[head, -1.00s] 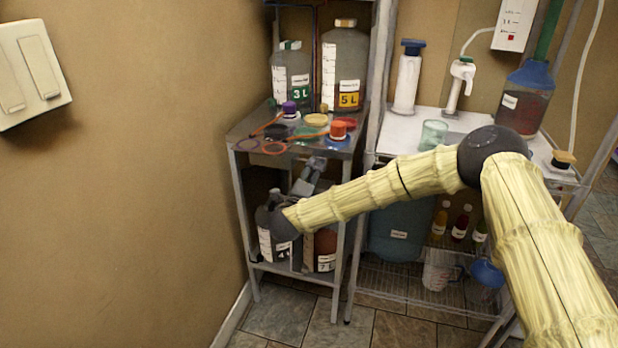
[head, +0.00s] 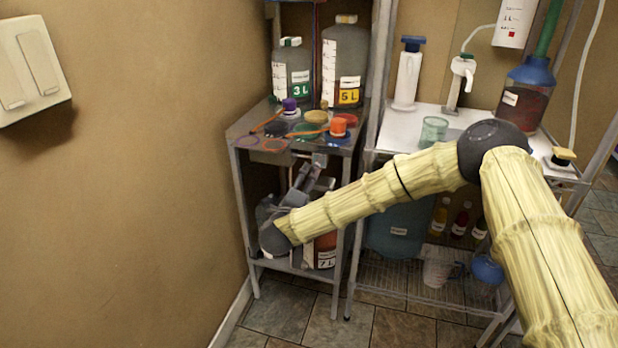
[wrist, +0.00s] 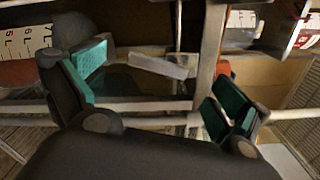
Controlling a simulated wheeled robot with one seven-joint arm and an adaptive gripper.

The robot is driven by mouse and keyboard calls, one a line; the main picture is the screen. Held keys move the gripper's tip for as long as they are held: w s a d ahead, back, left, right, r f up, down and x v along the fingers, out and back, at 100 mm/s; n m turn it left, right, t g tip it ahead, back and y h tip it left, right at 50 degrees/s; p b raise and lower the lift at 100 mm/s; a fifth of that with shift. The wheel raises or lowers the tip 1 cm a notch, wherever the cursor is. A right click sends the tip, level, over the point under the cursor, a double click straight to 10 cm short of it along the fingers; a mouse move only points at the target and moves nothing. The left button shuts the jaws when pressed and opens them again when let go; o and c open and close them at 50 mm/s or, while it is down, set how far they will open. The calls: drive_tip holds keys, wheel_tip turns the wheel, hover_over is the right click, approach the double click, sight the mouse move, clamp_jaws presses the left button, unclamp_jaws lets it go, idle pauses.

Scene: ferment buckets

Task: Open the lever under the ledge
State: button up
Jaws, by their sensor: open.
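The ledge is the grey top of the left stand (head: 240,133), with bottles and caps on it. My gripper (head: 314,168) is below its front edge, pointing up, partly hidden by my arm. In the wrist view my gripper (wrist: 160,82) is open, its two teal-padded fingers wide apart. In the head view I cannot make out the lever, as my gripper and the ledge edge cover that area.
A 7 L bottle (head: 325,258) stands on the stand's lower shelf, beside my wrist. The stand's front leg (head: 340,255) is close on the right. A wall (head: 150,200) bounds the left. A wire rack (head: 405,280) with a blue bucket (head: 398,230) stands to the right.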

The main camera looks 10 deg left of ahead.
drive_tip(key=s+a, duration=0.1)
drive_tip(key=s, duration=0.5)
drive_tip(key=shift+s, duration=0.15)
drive_tip(key=shift+a, duration=0.1)
